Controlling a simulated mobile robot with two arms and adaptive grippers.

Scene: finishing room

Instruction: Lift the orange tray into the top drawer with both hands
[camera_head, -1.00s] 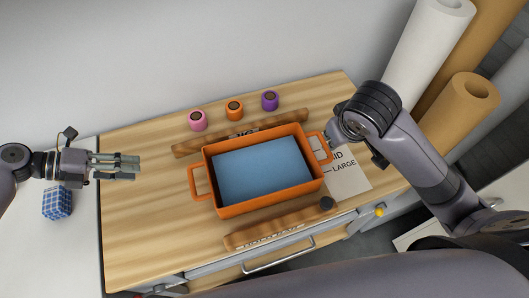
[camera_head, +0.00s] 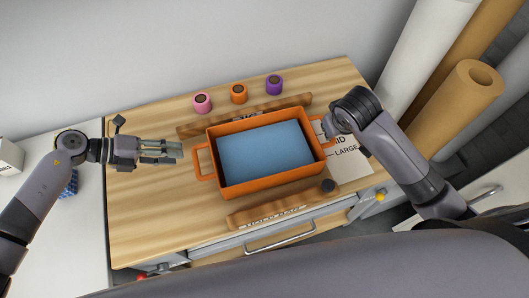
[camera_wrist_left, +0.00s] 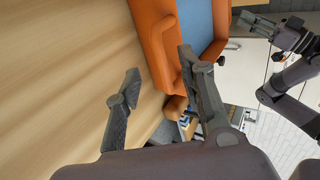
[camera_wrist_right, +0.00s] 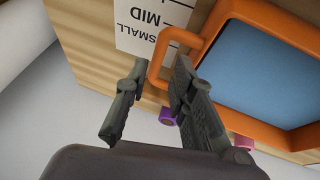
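The orange tray (camera_head: 265,187), with a blue inside, sits on the wooden tabletop; it also shows in the left wrist view (camera_wrist_left: 150,45) and right wrist view (camera_wrist_right: 270,126). My left gripper (camera_head: 181,150) is open and empty, just left of the tray's left handle (camera_head: 197,163). Its fingers (camera_wrist_left: 150,75) are spread in the left wrist view. My right gripper (camera_wrist_right: 153,68) is open at the right handle (camera_wrist_right: 159,58), which shows between its fingertips; contact is unclear. In the head view my right arm hides those fingertips. The drawer front with a metal handle (camera_head: 282,238) is below the tabletop's front edge.
Wooden strips lie behind (camera_head: 190,130) and in front (camera_head: 250,215) of the tray. Pink (camera_head: 202,103), orange (camera_head: 238,93) and purple (camera_head: 274,85) spools stand at the back. A printed size sheet (camera_head: 350,165) lies right. Large rolls (camera_head: 455,105) stand beyond it.

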